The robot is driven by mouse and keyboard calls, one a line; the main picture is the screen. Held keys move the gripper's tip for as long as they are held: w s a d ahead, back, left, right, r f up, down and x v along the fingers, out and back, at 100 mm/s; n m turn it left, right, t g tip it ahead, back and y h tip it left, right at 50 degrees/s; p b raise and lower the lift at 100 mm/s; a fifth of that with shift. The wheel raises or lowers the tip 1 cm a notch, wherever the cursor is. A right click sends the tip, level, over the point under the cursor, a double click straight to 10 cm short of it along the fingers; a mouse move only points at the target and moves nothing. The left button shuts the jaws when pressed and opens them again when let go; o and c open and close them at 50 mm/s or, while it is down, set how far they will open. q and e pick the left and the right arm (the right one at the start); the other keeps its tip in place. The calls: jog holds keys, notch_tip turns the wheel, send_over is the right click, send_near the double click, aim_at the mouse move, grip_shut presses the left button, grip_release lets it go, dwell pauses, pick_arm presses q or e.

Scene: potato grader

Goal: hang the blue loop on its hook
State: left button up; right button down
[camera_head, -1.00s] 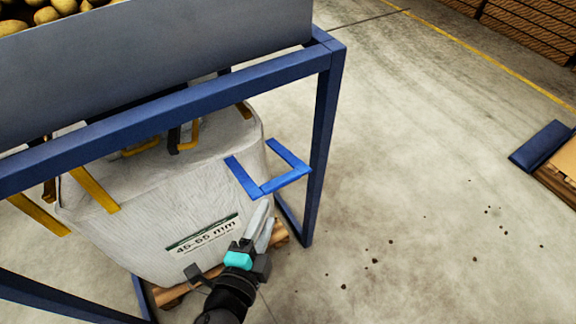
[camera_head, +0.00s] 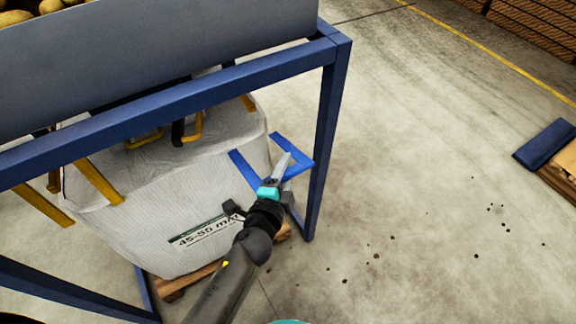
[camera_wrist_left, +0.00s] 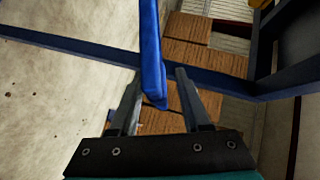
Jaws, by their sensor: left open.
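The blue loop (camera_head: 293,143) is a bright blue U-shaped strap standing out from the upper right side of the white big bag (camera_head: 210,185), near the frame post. My left gripper (camera_head: 283,168) is at the loop's outer part in the head view and covers some of it. In the left wrist view the blue loop (camera_wrist_left: 151,45) runs down between the two open fingers of my left gripper (camera_wrist_left: 158,76). I cannot tell whether they touch it. A dark hook-like piece (camera_head: 177,133) stands by a yellow loop (camera_head: 195,127). My right gripper is not in view.
A dark blue frame post (camera_head: 324,140) stands close right of the loop. A frame beam (camera_head: 170,105) and a grey hopper (camera_head: 150,60) with potatoes are above the bag. Yellow straps (camera_head: 98,182) hang at left. The concrete floor (camera_head: 420,150) at right is mostly open.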

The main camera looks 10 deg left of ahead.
pick_arm(q)
jog(key=shift+w+d+f, duration=0.15)
jog(key=shift+w, duration=0.5)
grip_shut()
dwell(1.1)
